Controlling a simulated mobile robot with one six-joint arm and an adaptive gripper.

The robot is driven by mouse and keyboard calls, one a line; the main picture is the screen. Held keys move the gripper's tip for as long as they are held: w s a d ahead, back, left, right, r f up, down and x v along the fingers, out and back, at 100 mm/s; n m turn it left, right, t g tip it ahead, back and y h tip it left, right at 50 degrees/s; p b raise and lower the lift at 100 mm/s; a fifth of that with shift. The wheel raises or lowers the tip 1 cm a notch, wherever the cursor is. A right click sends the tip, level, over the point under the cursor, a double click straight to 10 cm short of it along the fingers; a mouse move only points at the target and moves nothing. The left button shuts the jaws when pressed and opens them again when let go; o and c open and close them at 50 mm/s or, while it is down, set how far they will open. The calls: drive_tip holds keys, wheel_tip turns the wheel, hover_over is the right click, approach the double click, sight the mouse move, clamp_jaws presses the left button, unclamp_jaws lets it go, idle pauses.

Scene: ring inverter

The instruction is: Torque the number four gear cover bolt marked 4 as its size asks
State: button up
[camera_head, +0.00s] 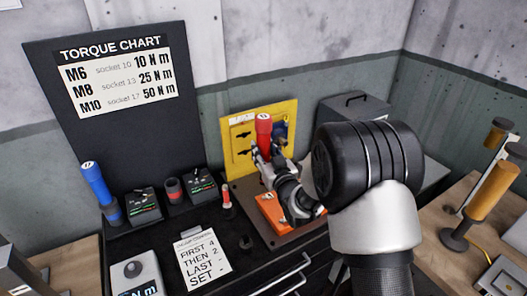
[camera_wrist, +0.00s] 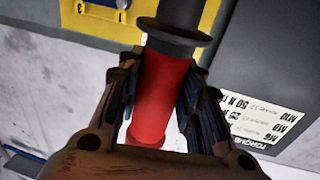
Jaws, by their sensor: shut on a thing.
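My gripper (camera_head: 266,152) is shut on a red-handled tool (camera_head: 264,126), held upright in front of the yellow panel (camera_head: 232,143). In the wrist view my gripper (camera_wrist: 162,82) has a finger on each side of the red handle (camera_wrist: 160,95), below a black collar. The yellow panel shows there too (camera_wrist: 93,24), with small marks 3 and 1. I cannot make out the bolt marked 4. The torque chart (camera_head: 119,79) reads M6 socket 10, 10 N m; M8 socket 13, 25 N m; M10 socket 17, 50 N m.
A blue-handled tool (camera_head: 97,183) stands at the bench's left, beside dark boxes with small displays (camera_head: 145,203). A note (camera_head: 203,259) lists FIRST 4, THEN 2. A N m dial unit (camera_head: 136,272) is in front. An orange block (camera_head: 270,212) lies below my arm; a grey case (camera_head: 352,108) stands behind.

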sight(266, 162)
drive_tip(key=shift+r, duration=0.1)
wheel_tip(266, 162, down, 7)
drive_tip(key=b, duration=0.7)
drive_tip(key=shift+r+b, duration=0.2)
drive_tip(key=shift+b, duration=0.1)
drive_tip(key=shift+r, duration=0.3)
drive_tip(key=shift+f, duration=0.1)
drive_tip(key=shift+s+f, duration=0.15)
drive_tip(key=shift+f, duration=1.25)
idle(2.1)
drive_tip(key=shift+r, duration=0.1)
drive_tip(key=shift+r+p, duration=1.15)
drive_tip(key=shift+r, duration=1.55)
